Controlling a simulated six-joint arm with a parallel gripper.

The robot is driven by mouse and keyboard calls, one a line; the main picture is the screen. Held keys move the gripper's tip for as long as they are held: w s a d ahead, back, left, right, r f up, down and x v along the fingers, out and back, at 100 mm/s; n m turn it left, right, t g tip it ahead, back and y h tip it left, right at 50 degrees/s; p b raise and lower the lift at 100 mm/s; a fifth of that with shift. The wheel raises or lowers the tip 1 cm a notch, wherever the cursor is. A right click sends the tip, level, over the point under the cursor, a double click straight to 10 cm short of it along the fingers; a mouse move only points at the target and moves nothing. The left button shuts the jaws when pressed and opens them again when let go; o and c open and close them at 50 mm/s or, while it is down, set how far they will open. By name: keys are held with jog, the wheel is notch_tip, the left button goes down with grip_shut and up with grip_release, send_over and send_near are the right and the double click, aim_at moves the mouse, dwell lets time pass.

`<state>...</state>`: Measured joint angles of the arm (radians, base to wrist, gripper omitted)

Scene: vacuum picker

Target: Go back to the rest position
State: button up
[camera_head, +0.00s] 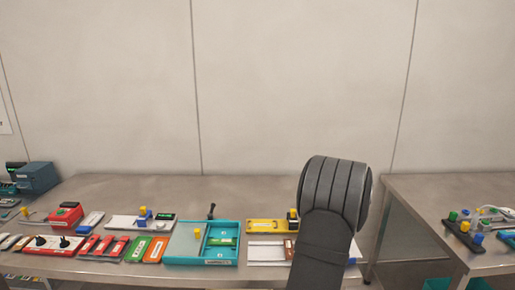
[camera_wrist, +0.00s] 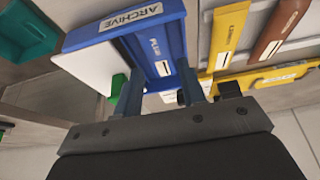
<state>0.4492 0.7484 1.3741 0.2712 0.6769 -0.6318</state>
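In the wrist view my gripper (camera_wrist: 160,85) has its two fingers apart, with a gap between them, and I see nothing clearly gripped. A blue tray (camera_wrist: 125,27) labelled ARCHIVE lies beyond the fingers, and a blue piece with a white label shows in the gap; whether the fingers touch it is unclear. In the head view my dark arm rises at right of centre over the table's front edge and hides the gripper.
The steel table (camera_head: 120,186) carries a teal tray (camera_head: 205,261), a yellow tray (camera_head: 265,226), a white tray (camera_head: 265,252) and several small devices. A second table (camera_head: 430,190) stands right, across a gap. The table's back strip is clear.

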jog(key=v, duration=1)
jog(key=x, duration=1.2)
jog(key=shift+f, duration=0.15)
jog(key=shift+w+r, duration=0.15)
jog(key=shift+r, duration=0.15)
notch_tip(320, 180, up, 4)
jog(key=shift+f, duration=0.2)
jog(key=s+d+r, duration=0.7)
jog(key=s, duration=0.3)
jog(key=w+a, duration=0.2)
jog(key=a, duration=1)
jog(key=w+a, duration=0.2)
jog(key=a, duration=0.9)
jog(key=w+a+f, duration=0.1)
jog(key=a, duration=0.1)
jog(key=w+a+f, duration=0.2)
jog(key=a, duration=0.1)
jog(key=w+a+f, duration=0.1)
jog(key=a+f, duration=0.1)
jog(key=a, duration=0.1)
jog(key=shift+w+a+f, duration=0.15)
jog(key=shift+w+a, duration=0.05)
jog(key=shift+w, duration=0.15)
